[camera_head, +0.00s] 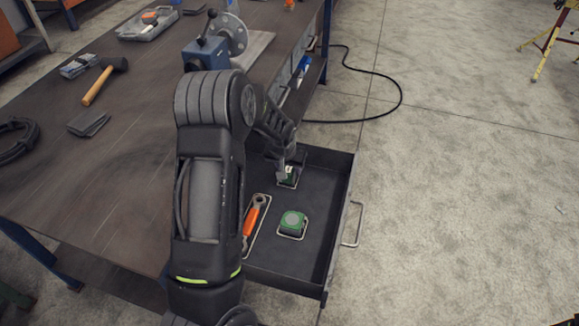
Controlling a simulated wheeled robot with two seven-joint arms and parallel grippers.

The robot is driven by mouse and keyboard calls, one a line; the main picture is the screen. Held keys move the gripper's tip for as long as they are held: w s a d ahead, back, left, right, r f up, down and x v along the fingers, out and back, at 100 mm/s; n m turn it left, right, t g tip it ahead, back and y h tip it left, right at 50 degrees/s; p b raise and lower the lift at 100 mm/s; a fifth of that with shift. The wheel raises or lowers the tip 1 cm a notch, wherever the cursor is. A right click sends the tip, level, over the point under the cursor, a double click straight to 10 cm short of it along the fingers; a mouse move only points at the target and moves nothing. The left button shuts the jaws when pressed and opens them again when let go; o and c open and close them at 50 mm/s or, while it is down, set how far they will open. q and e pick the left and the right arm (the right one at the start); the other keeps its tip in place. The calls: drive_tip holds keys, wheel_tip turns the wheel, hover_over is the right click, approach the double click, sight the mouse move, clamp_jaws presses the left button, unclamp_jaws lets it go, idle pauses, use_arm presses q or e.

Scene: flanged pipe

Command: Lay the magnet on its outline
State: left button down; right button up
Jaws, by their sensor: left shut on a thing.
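My left gripper (287,172) reaches down into the open drawer and is shut on a small dark green thing, which I take to be the magnet (290,179). The gripper hides much of it. It is low over a pale outline (295,186) at the drawer's far end. I cannot tell whether it touches the drawer floor. The dark drawer (318,259) stands pulled out from the workbench. My right gripper is not in view.
An orange-handled tool (251,220) and a green tape measure (292,221) lie in outlines nearer in the drawer. The workbench (130,145) holds a hammer (98,86) and a blue vise (205,54). Open floor lies to the right.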

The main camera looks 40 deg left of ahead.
use_arm(q)
drive_tip(key=shift+f+b, duration=0.15)
drive_tip(key=shift+b, duration=0.15)
drive_tip(key=c, duration=0.8)
unclamp_jaws()
drive_tip(key=shift+c, duration=0.2)
drive_tip(key=shift+s+r, duration=0.1)
drive_tip(key=shift+r, duration=0.65)
drive_tip(key=v, duration=1.1)
drive_tip(key=shift+s+d+f, duration=0.1)
